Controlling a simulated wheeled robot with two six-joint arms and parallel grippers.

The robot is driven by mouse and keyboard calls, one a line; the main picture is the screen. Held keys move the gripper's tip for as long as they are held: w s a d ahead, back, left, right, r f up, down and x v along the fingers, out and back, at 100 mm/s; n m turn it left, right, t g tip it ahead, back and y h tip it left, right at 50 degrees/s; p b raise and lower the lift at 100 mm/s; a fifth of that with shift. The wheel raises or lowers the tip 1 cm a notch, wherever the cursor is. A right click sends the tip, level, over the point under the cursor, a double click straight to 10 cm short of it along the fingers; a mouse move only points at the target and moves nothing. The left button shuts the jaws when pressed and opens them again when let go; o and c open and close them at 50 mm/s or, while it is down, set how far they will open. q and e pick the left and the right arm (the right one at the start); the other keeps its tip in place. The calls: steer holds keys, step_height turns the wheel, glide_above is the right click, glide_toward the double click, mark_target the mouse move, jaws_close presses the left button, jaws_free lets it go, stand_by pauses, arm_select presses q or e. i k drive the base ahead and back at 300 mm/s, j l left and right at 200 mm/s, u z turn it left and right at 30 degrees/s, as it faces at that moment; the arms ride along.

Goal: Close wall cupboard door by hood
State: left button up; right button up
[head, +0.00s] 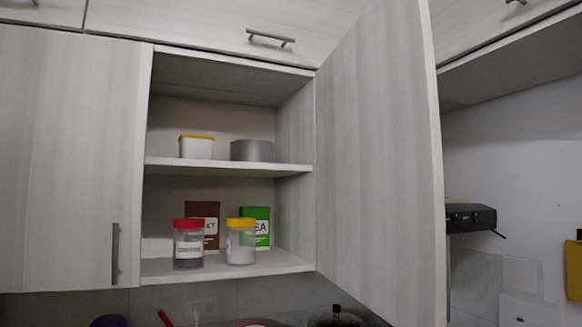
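The wall cupboard door (380,165) stands wide open, hinged at the right side of the open cupboard and swung out towards me. Its inner face shows; no handle shows on it. The cupboard's two shelves are exposed, with the middle shelf (228,167) and the bottom shelf (215,268). A black box-like unit, perhaps the hood (470,217), is on the wall to the right, partly hidden by the door. Neither of my grippers is in view.
A jar with a red lid (188,250) and a jar with a yellow lid (240,248) stand near the bottom shelf's front. A closed door (70,160) is at left. A dark-knobbed lid (336,316) and other items show at the bottom edge.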

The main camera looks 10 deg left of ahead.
mark_target(382, 239)
steer(key=i+l+u, duration=0.25)
steer(key=l+u, duration=0.25)
steer(key=i+l+u, duration=0.25)
steer(key=l, duration=0.15)
steer(key=l+u, duration=0.25)
steer(key=l, duration=0.1)
